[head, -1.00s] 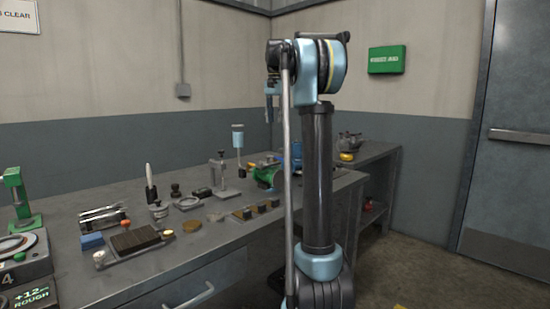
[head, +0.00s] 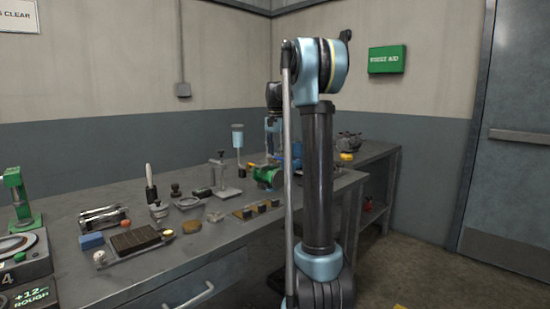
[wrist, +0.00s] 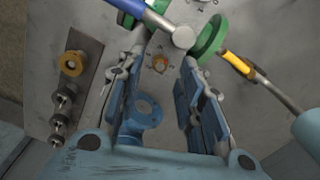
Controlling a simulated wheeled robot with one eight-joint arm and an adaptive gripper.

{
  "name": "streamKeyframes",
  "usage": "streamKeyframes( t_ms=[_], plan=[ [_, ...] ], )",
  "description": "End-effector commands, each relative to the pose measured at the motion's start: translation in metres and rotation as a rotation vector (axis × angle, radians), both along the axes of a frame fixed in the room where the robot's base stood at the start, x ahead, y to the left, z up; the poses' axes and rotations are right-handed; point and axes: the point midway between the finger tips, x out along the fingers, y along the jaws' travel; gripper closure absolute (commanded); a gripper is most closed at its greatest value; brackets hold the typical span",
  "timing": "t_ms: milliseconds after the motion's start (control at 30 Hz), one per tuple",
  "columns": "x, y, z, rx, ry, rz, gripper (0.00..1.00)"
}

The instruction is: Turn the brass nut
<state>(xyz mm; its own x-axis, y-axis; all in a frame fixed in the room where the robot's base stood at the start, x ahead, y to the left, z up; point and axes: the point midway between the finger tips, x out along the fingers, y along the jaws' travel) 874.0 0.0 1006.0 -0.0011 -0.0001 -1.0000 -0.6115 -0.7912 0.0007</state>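A brass-coloured, ring-shaped nut (wrist: 72,63) sits on a dark strip (wrist: 88,52) at the left of the wrist view, in line with several dark studs (wrist: 62,97). My gripper (wrist: 162,64) is open, its two blue-grey fingers wide apart with nothing held between them. The nut lies to the left of the fingers, apart from them. A blue ring-shaped part (wrist: 141,110) shows lower down between the fingers. In the head view my gripper (head: 272,150) points down over the bench near a green device (head: 267,176); its fingertips are not clear there.
A green ring (wrist: 210,38), a blue-handled hammer-like tool (wrist: 158,20) and a yellow-and-grey tool (wrist: 245,70) lie close to the right finger. A small brass-and-red piece (wrist: 160,63) is below the fingertips. Several tools and trays crowd the bench (head: 230,240).

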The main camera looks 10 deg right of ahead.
Motion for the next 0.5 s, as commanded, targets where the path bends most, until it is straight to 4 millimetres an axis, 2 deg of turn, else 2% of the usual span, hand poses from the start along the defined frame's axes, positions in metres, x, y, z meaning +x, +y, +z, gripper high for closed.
streamKeyframes(
  t_ms=[200,467,500],
  plan=[
    [0.000,0.000,-0.014,0.000,0.000,0.000,0.66],
    [0.000,0.000,-0.015,0.000,0.000,0.000,0.66],
    [0.000,0.000,-0.015,0.000,0.000,0.000,0.68]
  ],
)
